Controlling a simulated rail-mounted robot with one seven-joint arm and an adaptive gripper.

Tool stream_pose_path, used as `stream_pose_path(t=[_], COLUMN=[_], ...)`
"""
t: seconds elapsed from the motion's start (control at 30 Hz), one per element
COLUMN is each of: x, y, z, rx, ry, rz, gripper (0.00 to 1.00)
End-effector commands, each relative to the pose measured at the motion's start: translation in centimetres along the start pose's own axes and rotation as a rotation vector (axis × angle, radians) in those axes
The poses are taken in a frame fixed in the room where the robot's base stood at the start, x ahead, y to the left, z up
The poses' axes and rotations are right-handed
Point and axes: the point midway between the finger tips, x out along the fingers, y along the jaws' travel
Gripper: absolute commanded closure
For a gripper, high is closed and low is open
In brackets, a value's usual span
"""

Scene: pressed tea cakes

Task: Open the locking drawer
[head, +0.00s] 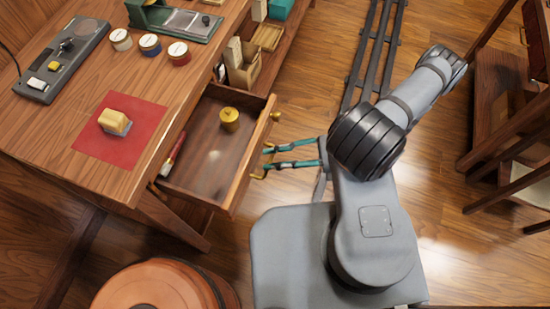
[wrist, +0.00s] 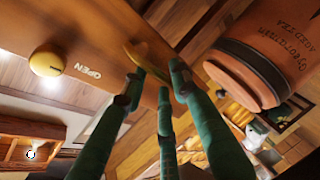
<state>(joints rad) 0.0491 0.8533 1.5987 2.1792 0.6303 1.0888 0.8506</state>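The wooden drawer (head: 215,140) is pulled out from the desk, with its inside showing. A round brass knob (head: 276,116) sits on its front; in the wrist view the knob (wrist: 46,61) is beside the word OPEN on the drawer front (wrist: 100,45). A brass lever-like handle (wrist: 148,66) sticks out from the front. My gripper (head: 270,158) is at the drawer front, its teal fingers apart. In the wrist view the fingertips (wrist: 156,80) are on either side of the handle's end. I cannot tell whether they touch it.
A brass lidded pot (head: 229,120) and a red item (head: 173,155) lie in the drawer. A terracotta jar (head: 155,285) stands on the floor at bottom left. The desk (head: 60,120) holds a red mat (head: 95,148) and several tins. A rack (head: 510,90) stands at right.

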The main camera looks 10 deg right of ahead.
Motion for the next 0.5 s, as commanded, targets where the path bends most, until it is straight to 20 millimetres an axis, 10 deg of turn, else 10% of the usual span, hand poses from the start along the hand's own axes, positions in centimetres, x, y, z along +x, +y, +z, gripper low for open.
stream_pose_path(t=[0.5], x=[-1.6], y=[-0.1], z=[0.1], rx=[-0.002], ry=[-0.002], rz=[-0.002], gripper=[0.66])
